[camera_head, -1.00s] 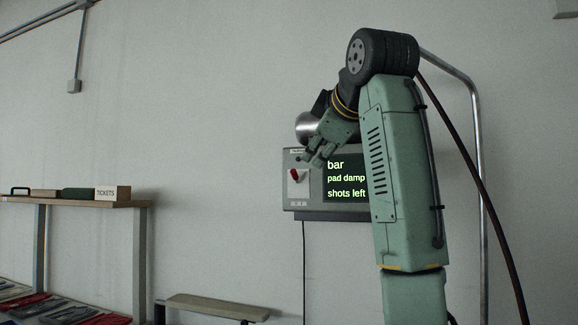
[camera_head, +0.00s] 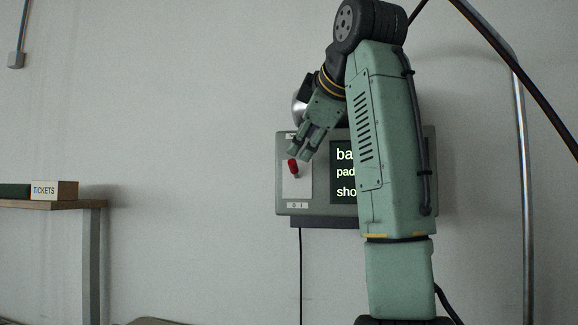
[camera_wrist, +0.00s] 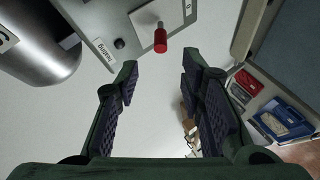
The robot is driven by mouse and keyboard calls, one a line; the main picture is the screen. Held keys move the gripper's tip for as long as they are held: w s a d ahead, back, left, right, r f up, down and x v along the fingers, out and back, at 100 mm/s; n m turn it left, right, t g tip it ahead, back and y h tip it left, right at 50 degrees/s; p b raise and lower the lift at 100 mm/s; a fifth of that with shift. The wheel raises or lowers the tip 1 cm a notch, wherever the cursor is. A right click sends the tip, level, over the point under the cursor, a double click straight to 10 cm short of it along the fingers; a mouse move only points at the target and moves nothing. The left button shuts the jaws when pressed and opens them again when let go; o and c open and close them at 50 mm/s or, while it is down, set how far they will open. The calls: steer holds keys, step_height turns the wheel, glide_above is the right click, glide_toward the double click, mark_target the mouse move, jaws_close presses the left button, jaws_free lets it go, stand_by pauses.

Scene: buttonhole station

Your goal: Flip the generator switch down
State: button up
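The generator switch is a short lever with a red tip (camera_head: 293,166) on a pale plate at the left of a grey wall box (camera_head: 284,192). In the wrist view the red tip (camera_wrist: 160,42) stands out from the plate on a metal stem, just beyond my fingertips. My gripper (camera_head: 300,153) is just above and in front of the switch in the head view. In the wrist view my gripper (camera_wrist: 160,78) has its fingers spread with nothing between them. I see no contact with the lever. My arm covers part of the box's screen.
A small dark knob (camera_wrist: 119,43) sits beside the switch. A shiny metal cylinder (camera_wrist: 38,42) is close on the left in the wrist view. A shelf (camera_head: 75,204) with a TICKETS box (camera_head: 54,190) stands left. A metal pole (camera_head: 524,190) rises at right.

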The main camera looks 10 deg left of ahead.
mark_target(294, 160)
steer(key=x, duration=0.9)
steer(key=shift+w+a+f+p, duration=0.1)
steer(key=shift+w+f+p, duration=0.15)
steer(key=shift+p, duration=0.15)
jaws_close()
steer(key=shift+r, duration=0.1)
